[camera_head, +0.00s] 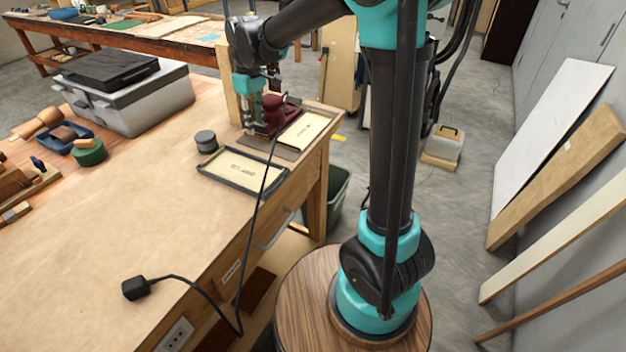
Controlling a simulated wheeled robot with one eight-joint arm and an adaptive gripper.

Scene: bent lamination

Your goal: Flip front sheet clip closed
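My gripper (256,128) points down at the far right corner of the workbench, over a dark plate (262,145). It is small in this view and I cannot tell whether its fingers are open or shut. A dark red device (287,106) stands just right of the fingers, partly covered by them; I cannot tell whether they touch it. A pale sheet (303,130) with small dark marks lies beside the device. Another pale marked sheet (236,172) lies in a dark shallow tray (230,187) nearer the front edge. I cannot make out the front sheet clip.
A small dark round tin (206,141) stands left of the gripper. A grey toolbox (140,102), a green round item (89,154) and wooden tools lie farther left. A black cable crosses the tray to the bench front. The bench's near middle (120,220) is clear.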

